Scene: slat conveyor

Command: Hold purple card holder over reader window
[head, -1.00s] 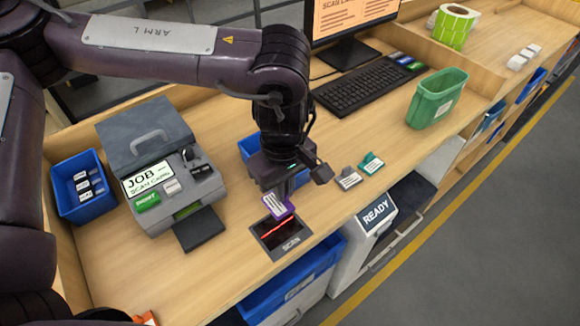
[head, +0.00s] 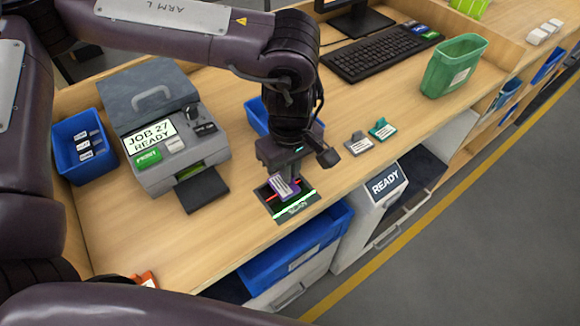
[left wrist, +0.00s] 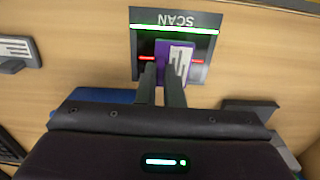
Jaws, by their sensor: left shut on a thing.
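The purple card holder (head: 284,187), with a white label, is held by my left gripper (head: 283,178). The gripper is shut on it and reaches down from above. The reader window (head: 300,208) is a dark square marked SCAN, set in the bench top. The holder is over the window and covers its middle part. In the left wrist view the holder (left wrist: 176,60) sits between the fingertips (left wrist: 163,72), against the dark window (left wrist: 145,17). A green bar and parts of a red line show there. I cannot tell the exact gap below the holder. My right gripper is not in view.
A grey printer (head: 165,125) shows JOB 27 READY. Grey (head: 359,143) and teal (head: 382,129) card holders lie right of the gripper. A blue bin (head: 257,116) stands behind the arm, and a green bin (head: 452,68) stands farther right. The bench front edge is close to the window.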

